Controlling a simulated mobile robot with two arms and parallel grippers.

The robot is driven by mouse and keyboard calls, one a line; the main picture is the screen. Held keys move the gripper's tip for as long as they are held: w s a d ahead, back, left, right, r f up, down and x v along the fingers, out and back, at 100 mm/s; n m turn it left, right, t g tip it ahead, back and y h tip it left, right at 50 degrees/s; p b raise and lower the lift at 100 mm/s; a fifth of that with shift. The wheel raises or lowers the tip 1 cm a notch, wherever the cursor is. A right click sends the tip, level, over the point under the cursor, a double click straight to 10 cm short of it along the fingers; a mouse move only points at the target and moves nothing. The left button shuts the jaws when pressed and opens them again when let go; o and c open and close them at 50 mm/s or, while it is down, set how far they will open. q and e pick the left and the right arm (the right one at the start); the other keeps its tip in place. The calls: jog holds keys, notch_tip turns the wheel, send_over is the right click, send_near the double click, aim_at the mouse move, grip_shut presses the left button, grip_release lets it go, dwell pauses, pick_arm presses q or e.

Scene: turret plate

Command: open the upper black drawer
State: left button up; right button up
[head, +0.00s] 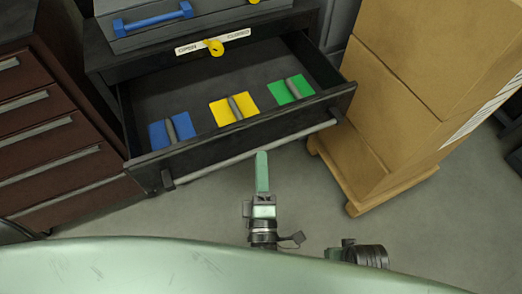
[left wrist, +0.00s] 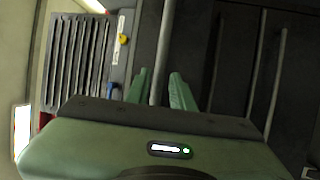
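The upper black drawer (head: 262,142) stands pulled out from the black cabinet in the head view. Blue, yellow and green squares with grey grips lie inside it. Its long grey bar handle (head: 225,160) runs along the front and also shows in the left wrist view (left wrist: 163,50). My left gripper (head: 262,158) is at the handle, near its middle. In the left wrist view its two green fingers (left wrist: 160,88) are apart, one on each side of the bar. Contact with the bar cannot be made out. The right gripper's fingers are not seen.
An OPEN/CLOSED label (head: 238,36) with a yellow knob (head: 215,47) is above the drawer. A grey case with a blue handle (head: 152,19) sits on top. Brown drawers (head: 55,140) stand left, cardboard boxes (head: 420,90) on a pallet right. Some floor (head: 310,210) is clear.

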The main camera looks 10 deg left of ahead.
pick_arm(q)
jog(key=v, duration=0.3)
jog(key=shift+s+d+f, duration=0.1)
jog(key=shift+s, duration=0.3)
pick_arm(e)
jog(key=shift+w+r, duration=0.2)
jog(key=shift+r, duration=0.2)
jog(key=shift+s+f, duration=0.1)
